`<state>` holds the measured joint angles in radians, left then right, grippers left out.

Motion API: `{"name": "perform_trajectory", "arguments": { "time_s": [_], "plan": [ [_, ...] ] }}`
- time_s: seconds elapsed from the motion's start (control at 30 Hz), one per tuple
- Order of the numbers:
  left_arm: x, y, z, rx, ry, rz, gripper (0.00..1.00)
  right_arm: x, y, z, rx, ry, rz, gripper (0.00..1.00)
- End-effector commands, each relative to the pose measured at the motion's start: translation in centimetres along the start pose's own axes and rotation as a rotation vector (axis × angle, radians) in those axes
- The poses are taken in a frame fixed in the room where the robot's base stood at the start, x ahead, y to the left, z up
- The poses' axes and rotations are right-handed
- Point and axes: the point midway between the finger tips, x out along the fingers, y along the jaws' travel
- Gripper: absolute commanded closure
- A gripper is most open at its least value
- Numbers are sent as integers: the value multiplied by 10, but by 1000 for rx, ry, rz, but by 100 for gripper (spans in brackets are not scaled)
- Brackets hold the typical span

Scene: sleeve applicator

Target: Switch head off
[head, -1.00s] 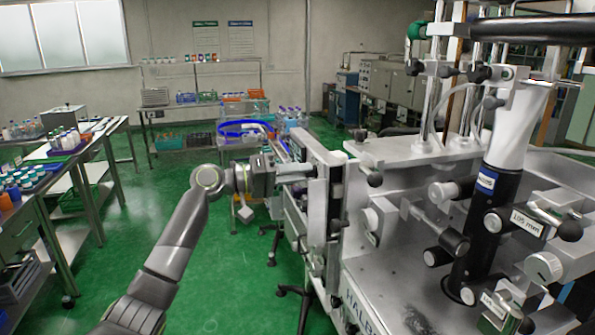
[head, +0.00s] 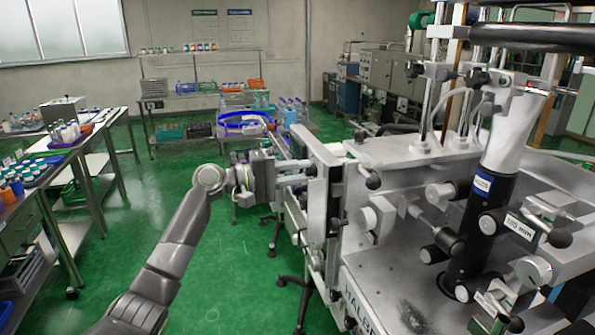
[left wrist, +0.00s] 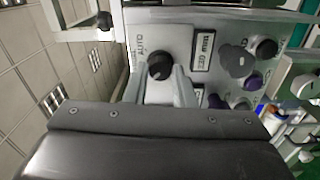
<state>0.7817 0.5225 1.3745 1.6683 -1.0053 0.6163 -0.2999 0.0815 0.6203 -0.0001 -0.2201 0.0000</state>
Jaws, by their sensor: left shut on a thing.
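The sleeve applicator (head: 400,270) fills the right of the head view, with its black and white head column (head: 487,185). My left gripper (head: 303,171) reaches in from the left at the machine's near-left side, where the panel face is hidden. In the left wrist view a light grey control panel (left wrist: 187,45) carries the word AUTO beside a round black knob (left wrist: 160,66). My left gripper (left wrist: 160,80) has one finger on each side of this knob and is shut on it. The knob's pointer direction is too small to tell. My right gripper is not in view.
The panel also has a small display (left wrist: 203,52), black knobs (left wrist: 266,48) and a purple button (left wrist: 253,82) close to my fingers. A bench with bottles (head: 40,180) stands at the left. Green floor (head: 160,215) is clear between bench and machine.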

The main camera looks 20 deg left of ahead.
Motion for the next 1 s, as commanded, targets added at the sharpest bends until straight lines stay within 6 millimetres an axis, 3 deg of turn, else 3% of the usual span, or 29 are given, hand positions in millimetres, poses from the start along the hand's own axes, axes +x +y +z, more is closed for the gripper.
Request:
{"name": "perform_trajectory", "arguments": {
  "time_s": [0.3,0.33,0.5,0.8,1.0],
  "plan": [
    [0,1,-1,-2,2,2,100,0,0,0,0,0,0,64],
    [0,1,-1,-2,2,2,74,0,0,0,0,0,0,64],
    [0,1,0,-1,1,1,55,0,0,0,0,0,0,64],
    [-2,-1,0,0,1,0,55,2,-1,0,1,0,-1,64],
    [-24,-4,-1,2,3,-2,55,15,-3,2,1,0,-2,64]
  ]
}}
